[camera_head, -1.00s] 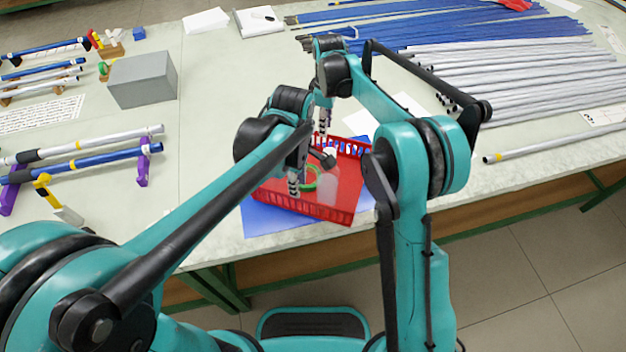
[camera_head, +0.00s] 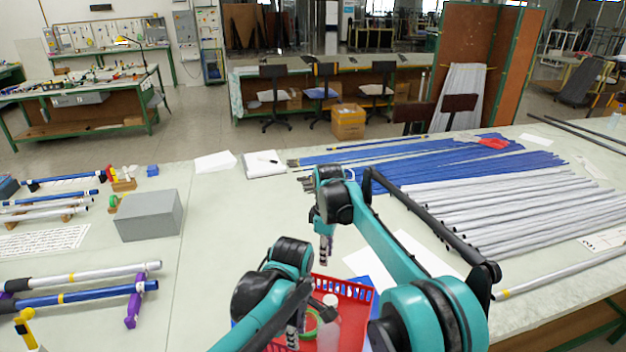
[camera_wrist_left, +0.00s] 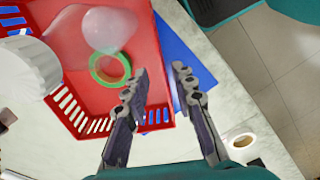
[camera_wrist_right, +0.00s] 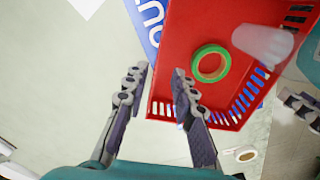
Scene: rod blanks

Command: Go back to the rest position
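My left gripper (camera_head: 293,338) is low over the left part of the red basket (camera_head: 352,289). The left wrist view shows its fingers (camera_wrist_left: 158,78) apart and empty, above the basket's edge. My right gripper (camera_head: 326,250) is higher in the head view, above the table just behind the basket. The right wrist view shows its fingers (camera_wrist_right: 160,73) apart with nothing between them, beside the basket rim. A green tape ring (camera_wrist_right: 211,63) and a translucent bottle (camera_head: 329,318) are in the basket. My arms hide part of the basket.
Blue rods (camera_head: 440,158) and grey rods (camera_head: 500,205) cover the table's right side. A grey box (camera_head: 148,216) and rods on purple holders (camera_head: 134,308) are at left. A blue sheet (camera_wrist_left: 190,62) lies under the basket. The table's middle left is clear.

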